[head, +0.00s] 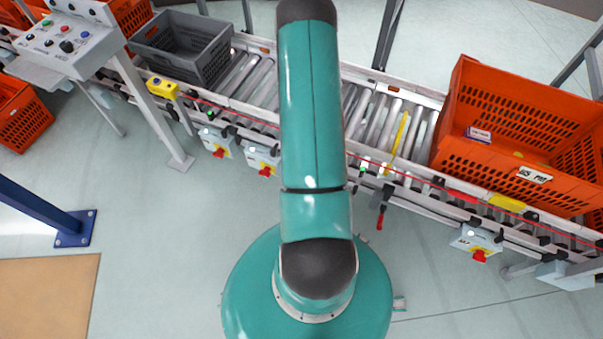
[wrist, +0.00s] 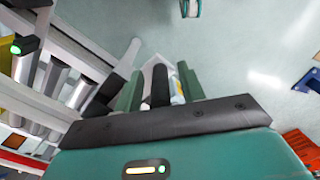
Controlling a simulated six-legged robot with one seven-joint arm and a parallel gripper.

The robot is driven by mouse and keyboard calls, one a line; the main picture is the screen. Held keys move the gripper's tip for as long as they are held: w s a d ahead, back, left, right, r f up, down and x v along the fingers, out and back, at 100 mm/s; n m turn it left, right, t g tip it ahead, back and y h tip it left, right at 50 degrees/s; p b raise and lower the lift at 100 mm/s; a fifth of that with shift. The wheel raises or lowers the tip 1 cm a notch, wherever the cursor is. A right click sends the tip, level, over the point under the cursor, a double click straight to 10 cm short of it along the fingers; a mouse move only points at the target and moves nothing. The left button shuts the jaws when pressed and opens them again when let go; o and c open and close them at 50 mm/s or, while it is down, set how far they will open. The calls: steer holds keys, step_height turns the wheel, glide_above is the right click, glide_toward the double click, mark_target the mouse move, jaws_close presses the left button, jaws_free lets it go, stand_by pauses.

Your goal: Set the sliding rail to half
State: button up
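My gripper (wrist: 160,85) shows in the wrist view with its two green fingers apart. A dark upright bar (wrist: 160,86) and a paler piece stand between the fingers, with gaps at the sides. I cannot tell whether they touch the fingers. In the head view my arm covers the middle of the roller conveyor (head: 365,108), and my gripper is hidden. No part is clearly recognisable as the sliding rail. A light metal rail (wrist: 75,45) runs at the left of the wrist view.
An orange tote (head: 478,165) sits on the conveyor at right, a grey tote (head: 180,62) at left. A control box (head: 62,45) stands at the upper left. A yellow strip (head: 397,135) crosses the rollers. A blue post (head: 40,208) stands at left. The front floor is mostly clear.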

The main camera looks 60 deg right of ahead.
steer(key=shift+f, duration=0.1)
jaws_close()
steer(key=shift+w+d, duration=0.25)
steer(key=shift+d, duration=0.9)
steer(key=shift+w+d, duration=0.2)
steer(key=shift+d, duration=0.9)
jaws_free()
step_height(320, 180, up, 14)
steer(key=shift+f, duration=0.1)
